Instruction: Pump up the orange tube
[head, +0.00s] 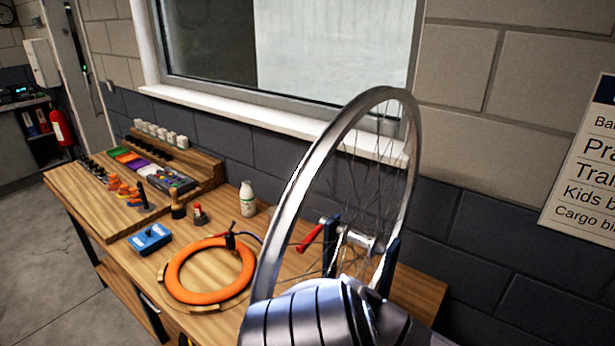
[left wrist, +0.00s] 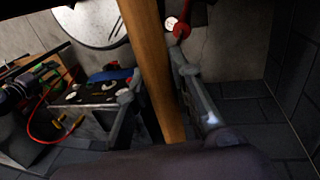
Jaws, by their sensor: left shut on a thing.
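The orange tube (head: 182,288) lies as a ring on a round wooden board on the workbench in the head view. A small black fitting (head: 230,239) stands at its far right side, and a thin dark line runs from there towards the wheel. My left gripper (left wrist: 163,105) shows only in the left wrist view. Its grey fingers are on either side of a long wooden bar (left wrist: 148,50), and it is shut on the bar. I cannot tell whether this bar is a pump handle. No pump can be made out in the head view. My right gripper is not in view.
A spoked wheel (head: 299,190) stands upright in a stand with a red lever (head: 309,238), right of the tube. A white bottle (head: 247,199), a blue box (head: 150,239) and small parts share the bench (head: 120,251). One of my arms covers the bottom.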

